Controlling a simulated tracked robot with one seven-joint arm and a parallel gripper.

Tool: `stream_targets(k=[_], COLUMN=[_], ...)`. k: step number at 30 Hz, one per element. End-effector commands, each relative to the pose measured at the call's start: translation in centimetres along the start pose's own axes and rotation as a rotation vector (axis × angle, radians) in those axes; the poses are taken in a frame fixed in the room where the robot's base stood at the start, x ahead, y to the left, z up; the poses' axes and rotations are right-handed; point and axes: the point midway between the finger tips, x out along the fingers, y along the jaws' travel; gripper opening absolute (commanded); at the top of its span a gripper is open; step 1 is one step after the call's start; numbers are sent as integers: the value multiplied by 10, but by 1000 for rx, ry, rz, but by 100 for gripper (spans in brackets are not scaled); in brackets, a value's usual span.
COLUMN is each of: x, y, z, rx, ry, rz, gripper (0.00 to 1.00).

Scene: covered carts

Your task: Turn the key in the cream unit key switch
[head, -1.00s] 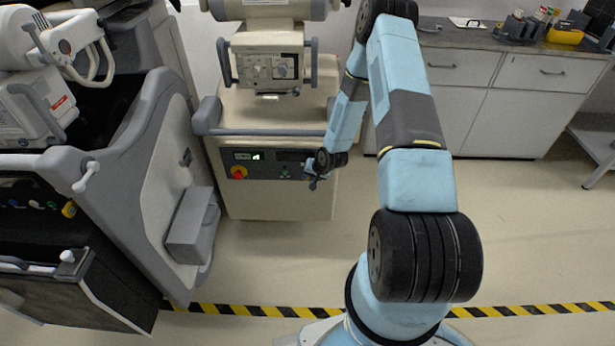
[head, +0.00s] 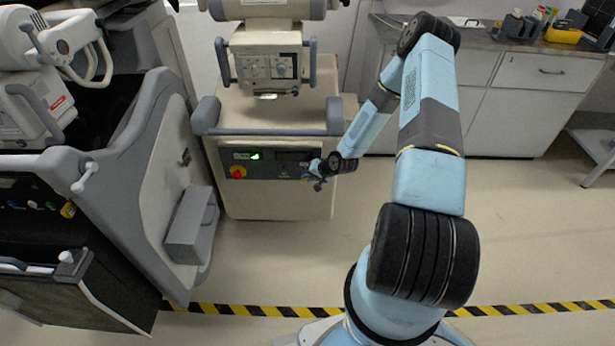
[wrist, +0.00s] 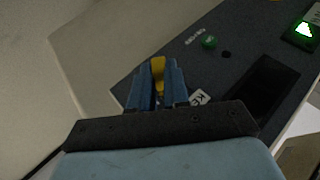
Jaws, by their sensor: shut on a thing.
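The cream unit (head: 275,203) stands ahead, with a dark control panel (head: 222,168) across its front. My gripper (head: 315,180) is at the right end of this panel. In the wrist view my gripper's blue fingers (wrist: 158,92) are shut on a yellow key (wrist: 158,70), whose upper part shows between and above them.
The panel also carries a red knob on yellow (head: 237,172), a lit green display (head: 247,156) and a green button (wrist: 209,42). A grey bumper rail (head: 270,131) runs above it. A grey-sided cart (head: 150,190) stands left. Floor to the right is clear.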

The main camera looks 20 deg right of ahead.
Motion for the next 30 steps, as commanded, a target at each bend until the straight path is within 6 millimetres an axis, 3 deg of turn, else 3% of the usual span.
stream_targets(k=[16, 30], x=[0, 1], y=[2, 4], z=[1, 1], rx=[24, 92], ry=[-1, -1], rz=[-49, -220], gripper=[0, 0])
